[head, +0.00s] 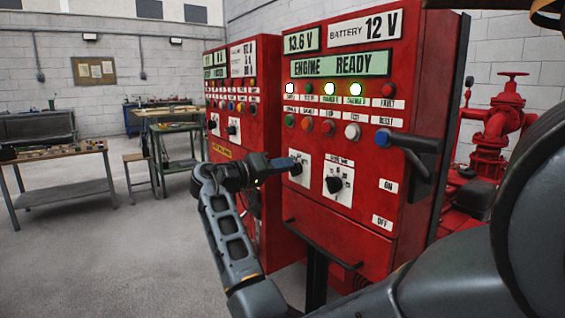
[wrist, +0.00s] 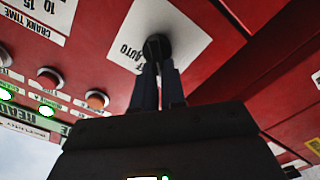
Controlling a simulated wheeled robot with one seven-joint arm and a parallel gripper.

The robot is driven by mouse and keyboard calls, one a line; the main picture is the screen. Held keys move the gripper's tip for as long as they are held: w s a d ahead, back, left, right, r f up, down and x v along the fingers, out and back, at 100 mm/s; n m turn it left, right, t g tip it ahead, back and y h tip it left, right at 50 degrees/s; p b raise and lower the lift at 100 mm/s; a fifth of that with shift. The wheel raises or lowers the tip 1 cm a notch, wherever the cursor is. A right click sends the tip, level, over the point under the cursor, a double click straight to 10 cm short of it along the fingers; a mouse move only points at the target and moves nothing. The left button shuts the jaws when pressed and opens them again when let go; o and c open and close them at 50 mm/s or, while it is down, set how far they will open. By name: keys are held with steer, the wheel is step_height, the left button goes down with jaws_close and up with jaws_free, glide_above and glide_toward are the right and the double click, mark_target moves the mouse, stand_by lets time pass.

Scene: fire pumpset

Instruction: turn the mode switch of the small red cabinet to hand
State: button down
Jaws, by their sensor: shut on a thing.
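The nearer red cabinet (head: 335,242) fills the middle of the head view, its front facing left. Its dark mode switch knob (head: 297,168) sits on a white plate left of the crank time plate. In the wrist view the knob (wrist: 157,44) shows on the white plate (wrist: 192,28), with the word AUTO readable and other lettering partly hidden. My gripper (head: 284,163) reaches it from the left. In the wrist view my gripper's two fingers (wrist: 158,82) are closed around the knob. The knob's exact pointing direction is hidden by the fingers.
A second red cabinet (head: 222,142) stands just behind to the left. The crank time knob (head: 333,185) is close right of my gripper, with buttons and lamps above. A dark lever handle (head: 410,143) juts out at right. Workbenches (head: 60,150) stand far left; the floor between is clear.

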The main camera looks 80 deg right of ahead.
stand_by(0.3)
steer(key=c, duration=1.2)
jaws_free()
steer(key=v, duration=0.8)
steer(key=shift+b, duration=0.3)
